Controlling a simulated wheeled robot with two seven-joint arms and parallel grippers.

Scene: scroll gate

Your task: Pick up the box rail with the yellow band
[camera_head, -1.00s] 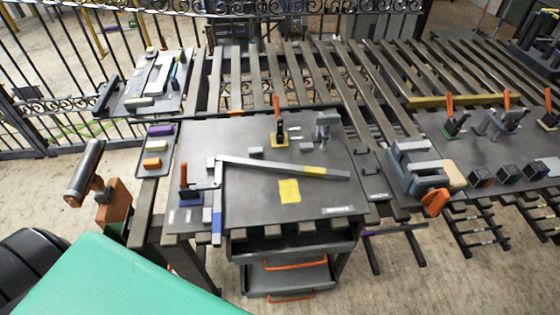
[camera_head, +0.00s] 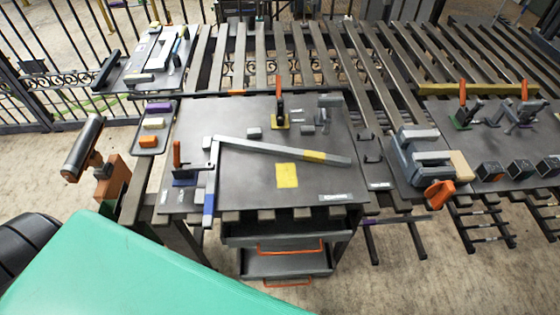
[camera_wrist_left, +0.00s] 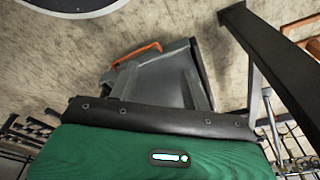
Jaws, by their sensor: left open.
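The grey box rail with the yellow band (camera_head: 270,149) lies on the dark work table (camera_head: 245,195) in the head view. It slants slightly down to the right, with its yellow band (camera_head: 314,157) near the right end. Its left end meets a second grey rail with a blue band (camera_head: 210,185), which runs toward the front edge; I cannot tell whether they are joined. Neither of my grippers shows in the head view. The left wrist view shows no gripper fingers and no rail.
A yellow square (camera_head: 287,175) lies in front of the rail. Toggle clamps stand at the back (camera_head: 279,110) and left (camera_head: 180,172). A grey vise (camera_head: 418,158) is at the right. Drawers with orange handles (camera_head: 287,248) sit below; an orange handle shows in the left wrist view (camera_wrist_left: 138,52).

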